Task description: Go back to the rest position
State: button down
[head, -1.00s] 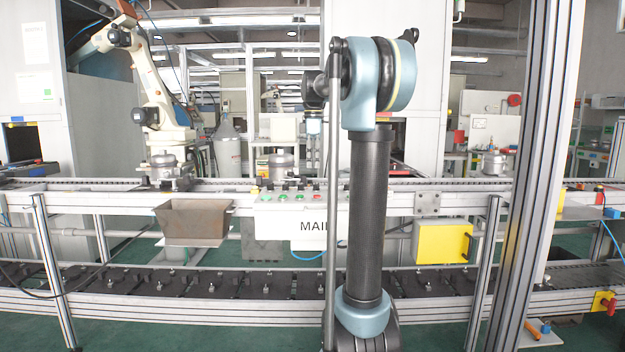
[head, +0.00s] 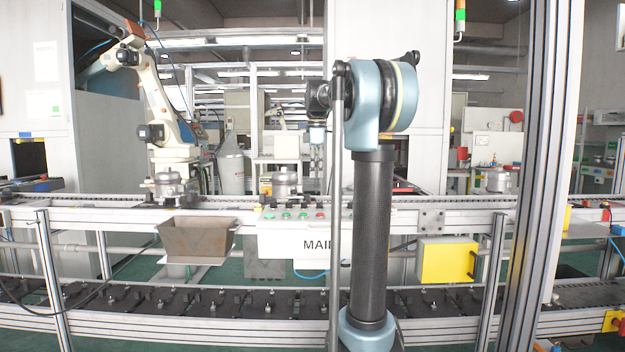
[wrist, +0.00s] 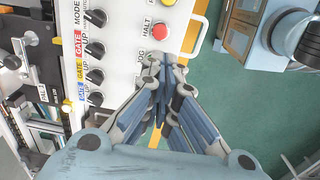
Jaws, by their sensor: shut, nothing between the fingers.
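My gripper (wrist: 160,82) shows in the wrist view with its fingers together and nothing between them. It points at the edge of a white control panel (wrist: 118,92), and I cannot tell the gap between them. I cannot make out the fingers there.
In the head view a conveyor (head: 110,201) runs across, with metal pots (head: 287,184) on it. A white robot arm (head: 158,95) stands at the left. A yellow box (head: 445,262) hangs below the conveyor. A metal post (head: 540,150) stands at the right.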

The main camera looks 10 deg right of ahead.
jog(key=s+f+m+t, duration=0.2)
jog(key=s+f+m, duration=1.4)
jog(key=s+f, duration=2)
jog(key=shift+d+f, duration=0.15)
jog(key=shift+w+f, duration=0.2)
jog(key=shift+w, duration=0.3)
